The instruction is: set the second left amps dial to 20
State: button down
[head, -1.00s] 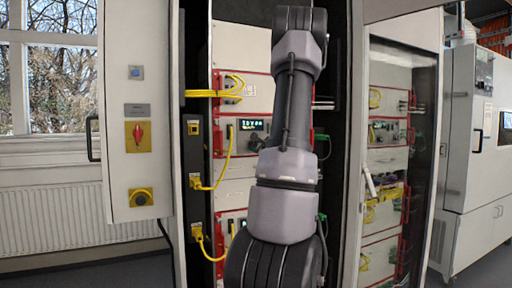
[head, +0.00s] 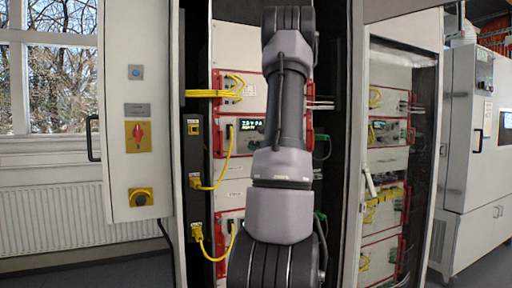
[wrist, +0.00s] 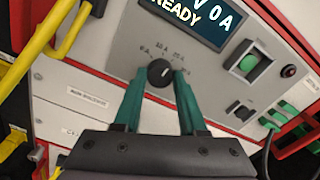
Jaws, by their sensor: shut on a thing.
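The dark round amps dial (wrist: 160,73) sits on a grey panel in the wrist view, with small amp markings around its upper side. Which marking its pointer faces is not clear. My gripper (wrist: 161,80) has its two teal fingers on either side of the dial and is shut on it. The display (wrist: 197,16) above the dial shows READY and a V and 0 A reading. In the head view my arm hides the dial and my gripper; a lit display (head: 251,125) shows just left of the arm.
A yellow cable (wrist: 45,42) runs at the upper left of the wrist view. A green rocker switch (wrist: 247,63) and green plugs (wrist: 287,112) are right of the dial. In the head view, an open door with a red switch (head: 138,136) stands left of the rack.

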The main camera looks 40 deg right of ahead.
jog(key=shift+m, duration=1.2)
jog(key=shift+c, duration=2.3)
grip_release()
jog(key=shift+s, duration=0.1)
jog(key=v, duration=1)
jog(key=shift+s, duration=0.25)
jog(key=shift+a, duration=0.15)
